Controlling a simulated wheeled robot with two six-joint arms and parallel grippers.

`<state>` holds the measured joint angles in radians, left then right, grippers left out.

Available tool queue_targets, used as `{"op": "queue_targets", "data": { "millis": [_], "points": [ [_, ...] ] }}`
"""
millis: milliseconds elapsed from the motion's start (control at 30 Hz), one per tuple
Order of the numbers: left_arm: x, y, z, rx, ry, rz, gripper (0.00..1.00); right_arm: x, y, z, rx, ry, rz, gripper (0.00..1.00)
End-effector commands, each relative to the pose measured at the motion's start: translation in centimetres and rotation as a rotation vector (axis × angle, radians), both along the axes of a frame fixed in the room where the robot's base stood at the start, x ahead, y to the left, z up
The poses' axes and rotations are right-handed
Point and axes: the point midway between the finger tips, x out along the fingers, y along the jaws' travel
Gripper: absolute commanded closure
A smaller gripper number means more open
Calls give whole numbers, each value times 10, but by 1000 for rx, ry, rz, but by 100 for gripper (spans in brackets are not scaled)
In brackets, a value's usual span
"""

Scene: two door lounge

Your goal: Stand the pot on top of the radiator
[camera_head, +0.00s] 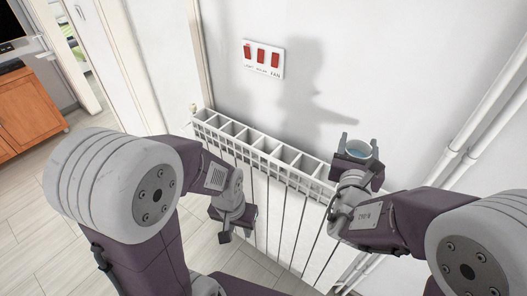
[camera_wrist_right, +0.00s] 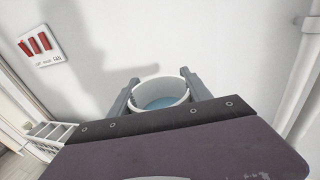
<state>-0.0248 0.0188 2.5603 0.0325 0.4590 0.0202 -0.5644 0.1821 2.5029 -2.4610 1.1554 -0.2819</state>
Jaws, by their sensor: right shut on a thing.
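The pot (camera_head: 358,148) is a small white round vessel with a blue inside. My right gripper (camera_head: 359,146) is shut on it, one finger on each side, above the right end of the radiator. In the right wrist view the pot (camera_wrist_right: 161,92) sits upright between the fingers of my right gripper (camera_wrist_right: 162,96); its lower part is hidden. The white radiator (camera_head: 262,150) stands along the wall, with an open slatted top. Whether the pot touches the radiator is hidden by my gripper. My left gripper (camera_head: 224,229) hangs empty in front of the radiator, pointing down; its jaw opening is unclear.
A panel with red switches (camera_head: 263,58) is on the wall above the radiator. White pipes (camera_head: 470,150) run down the wall at the right. A wooden cabinet (camera_head: 28,108) and a doorway are at the left. The wooden floor at the left is clear.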

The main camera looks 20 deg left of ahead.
Motion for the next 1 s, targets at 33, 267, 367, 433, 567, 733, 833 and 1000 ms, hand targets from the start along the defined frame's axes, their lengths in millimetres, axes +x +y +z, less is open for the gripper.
{"op": "queue_targets", "data": {
  "millis": [33, 267, 367, 433, 567, 733, 833, 1000],
  "points": [
    [0, 0, 0, 0, 0, 0, 64, 0, -1, 4, 1, -4, -2, 100],
    [0, 0, 2, 0, 0, 0, 64, 10, 9, -4, -3, 3, -2, 100],
    [0, 0, 6, 0, 0, 0, 64, 29, 28, -20, -3, 4, -3, 100],
    [0, 0, 9, 0, 0, 0, 64, 43, 43, -31, -3, 2, -2, 100],
    [0, 0, 14, 0, 0, 0, 64, 65, 66, -51, -1, 1, -4, 100],
    [0, 0, 16, 0, 0, 0, 64, 80, 82, -64, 1, -2, -4, 100],
    [0, 0, 16, 0, 0, 0, 64, 82, 83, -66, 1, -2, -5, 100],
    [0, 0, 20, 0, 0, 0, 64, 81, 82, -91, -3, 3, -6, 100]
  ]
}}
